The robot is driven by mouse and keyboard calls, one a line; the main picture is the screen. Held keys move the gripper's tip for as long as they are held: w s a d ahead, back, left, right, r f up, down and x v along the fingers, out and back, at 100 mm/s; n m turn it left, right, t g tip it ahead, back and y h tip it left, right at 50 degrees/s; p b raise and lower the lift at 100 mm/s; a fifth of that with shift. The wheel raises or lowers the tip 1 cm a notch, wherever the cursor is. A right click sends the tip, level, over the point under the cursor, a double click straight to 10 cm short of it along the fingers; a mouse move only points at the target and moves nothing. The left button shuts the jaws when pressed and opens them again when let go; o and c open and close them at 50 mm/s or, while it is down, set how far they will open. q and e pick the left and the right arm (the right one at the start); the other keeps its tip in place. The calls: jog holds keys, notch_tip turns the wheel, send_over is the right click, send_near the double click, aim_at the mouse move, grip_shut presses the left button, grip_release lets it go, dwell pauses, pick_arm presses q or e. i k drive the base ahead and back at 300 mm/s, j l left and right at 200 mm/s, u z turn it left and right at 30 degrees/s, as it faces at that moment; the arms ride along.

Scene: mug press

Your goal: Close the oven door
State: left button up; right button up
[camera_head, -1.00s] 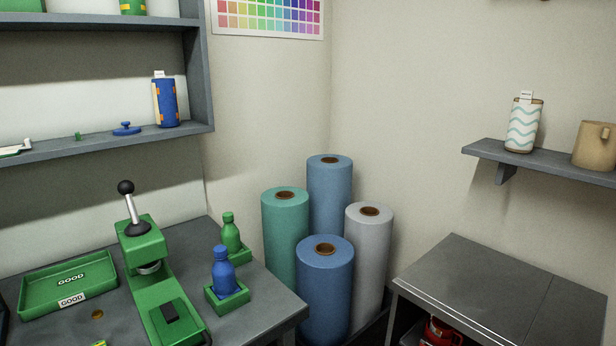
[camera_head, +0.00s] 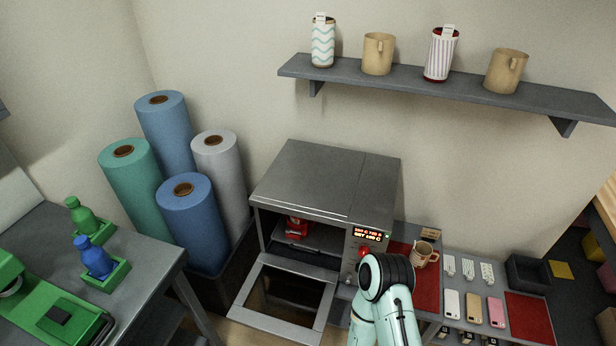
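The grey oven (camera_head: 320,195) stands in the middle of the view. Its door (camera_head: 285,297) is open, folded down in front, with a dark window in a pale metal frame. A red object (camera_head: 297,226) sits inside the oven cavity. A lit display (camera_head: 371,236) and a red knob (camera_head: 364,252) are on the oven's right front. A pale green arm of mine with a black joint rises from the bottom edge, right of the door. It covers part of the area below the knob. Neither gripper's fingers show.
A mug (camera_head: 424,254) stands on a red mat (camera_head: 427,287) right of the oven. Phone cases (camera_head: 473,308) lie farther right. Rolls (camera_head: 190,215) stand left of the oven, beside a bench (camera_head: 150,258) with a green press. A shelf (camera_head: 440,84) with cups hangs above.

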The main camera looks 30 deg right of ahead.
aim_at(282, 299)
jog(key=z, duration=1.1)
jog(key=i+l+u, duration=0.1)
jog(key=l, duration=0.15)
jog(key=i+l+u, duration=0.15)
jog(key=l, duration=0.15)
jog(key=i+l+u, duration=0.1)
jog(key=l, duration=0.2)
